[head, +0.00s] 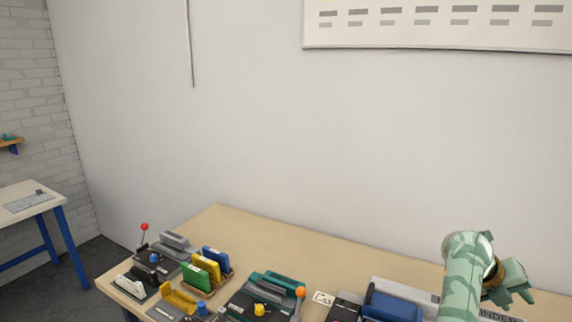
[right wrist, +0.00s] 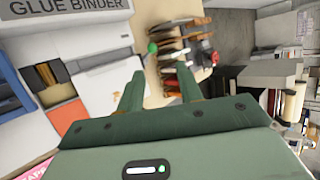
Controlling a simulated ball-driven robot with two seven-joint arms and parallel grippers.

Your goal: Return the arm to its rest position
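My right arm enters the head view at the lower right, and its green gripper (head: 510,286) is over the right end of the workbench (head: 335,262), beside the glue binder (head: 397,305). In the right wrist view the two fingers of this gripper (right wrist: 158,88) stand apart with nothing between them. The glue binder (right wrist: 70,25) is at the upper left there. My left arm and gripper do not show in either view.
The bench holds a red-knobbed device (head: 144,227), green, yellow and blue blocks (head: 202,274) in a holder, and a teal machine with an orange-knobbed lever (head: 300,292). The back strip of the bench is bare along the wall. A second table (head: 28,205) stands far left.

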